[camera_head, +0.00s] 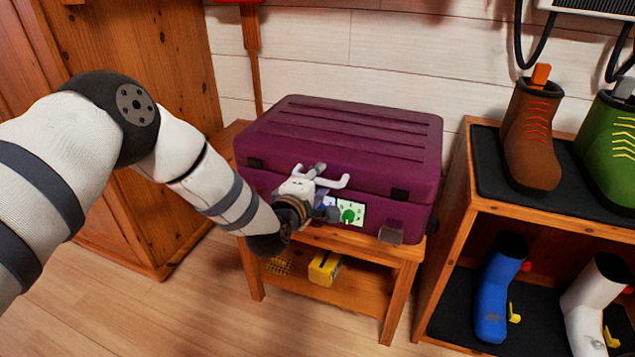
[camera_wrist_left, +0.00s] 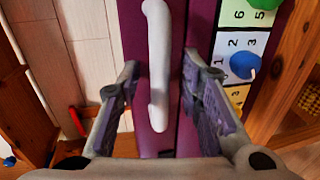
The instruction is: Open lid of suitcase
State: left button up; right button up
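The purple suitcase (camera_head: 350,125) lies flat and closed on a small wooden bench (camera_head: 405,262). Its front has a white handle (camera_head: 335,183), which also shows in the left wrist view (camera_wrist_left: 158,60), and a numbered panel (camera_head: 356,203) with a green knob (camera_head: 348,215). A blue knob (camera_wrist_left: 244,66) shows on the panel in the left wrist view. My left gripper (camera_head: 318,190) is at the suitcase's front. Its fingers (camera_wrist_left: 163,95) are apart, with the handle's near end between them and gaps on both sides. The gripper hides part of the handle in the head view. My right gripper is not in view.
A shelf (camera_head: 455,232) with boots stands close on the right, including a brown boot (camera_head: 532,140) and a blue boot (camera_head: 497,290). A yellow object (camera_head: 324,268) sits on the bench's lower shelf. A wooden cabinet (camera_head: 150,70) stands left. The wall is behind.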

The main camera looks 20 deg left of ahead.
pick_arm(q)
jog(key=shift+c, duration=0.5)
grip_shut()
jog(key=shift+r, duration=0.15)
